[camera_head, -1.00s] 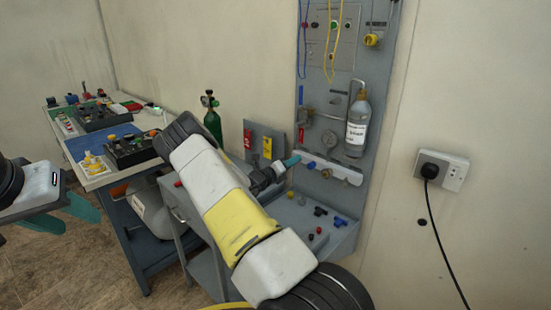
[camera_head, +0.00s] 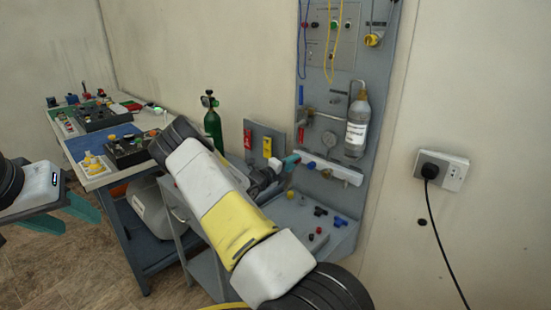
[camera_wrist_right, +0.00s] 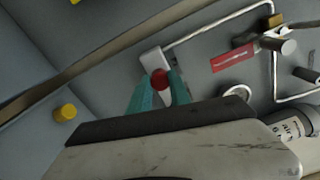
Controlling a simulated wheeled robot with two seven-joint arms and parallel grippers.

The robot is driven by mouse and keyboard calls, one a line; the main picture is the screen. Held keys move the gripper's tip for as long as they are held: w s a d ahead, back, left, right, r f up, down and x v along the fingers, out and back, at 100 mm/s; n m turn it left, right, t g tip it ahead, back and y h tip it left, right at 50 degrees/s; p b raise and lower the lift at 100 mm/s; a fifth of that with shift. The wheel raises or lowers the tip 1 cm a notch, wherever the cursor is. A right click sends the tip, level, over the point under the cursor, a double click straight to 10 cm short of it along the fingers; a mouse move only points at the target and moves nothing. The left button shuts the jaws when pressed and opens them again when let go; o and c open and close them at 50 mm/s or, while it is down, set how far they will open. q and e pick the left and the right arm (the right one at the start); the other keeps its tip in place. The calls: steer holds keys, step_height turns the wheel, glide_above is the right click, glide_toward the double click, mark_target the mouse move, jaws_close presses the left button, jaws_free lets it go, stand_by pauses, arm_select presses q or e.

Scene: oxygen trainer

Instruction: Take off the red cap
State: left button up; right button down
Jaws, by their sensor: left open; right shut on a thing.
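The red cap (camera_wrist_right: 160,79) shows in the right wrist view, at a white fitting (camera_wrist_right: 150,59) on the grey panel. My right gripper (camera_wrist_right: 160,90) has its teal fingers on either side of the cap, shut on it. In the head view the right gripper (camera_head: 291,162) is at the left end of the white manifold (camera_head: 338,172), and the cap is hidden there. I cannot tell whether the cap is still seated. My left gripper (camera_head: 62,216) is open and empty at the far left, away from the panel.
A labelled bottle (camera_head: 357,126) and a gauge (camera_head: 329,139) are on the panel above the manifold. Small red, black and blue parts lie on the shelf (camera_head: 290,210) below. A green cylinder (camera_head: 213,125) and a workbench (camera_head: 88,148) stand to the left.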

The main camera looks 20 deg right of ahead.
steer(key=shift+n, duration=0.7)
steer(key=shift+n, duration=1.7)
steer(key=shift+a, duration=0.1)
steer(key=shift+w+n, duration=0.1)
steer(key=shift+n, duration=1.6)
steer(key=shift+n, duration=1.8)
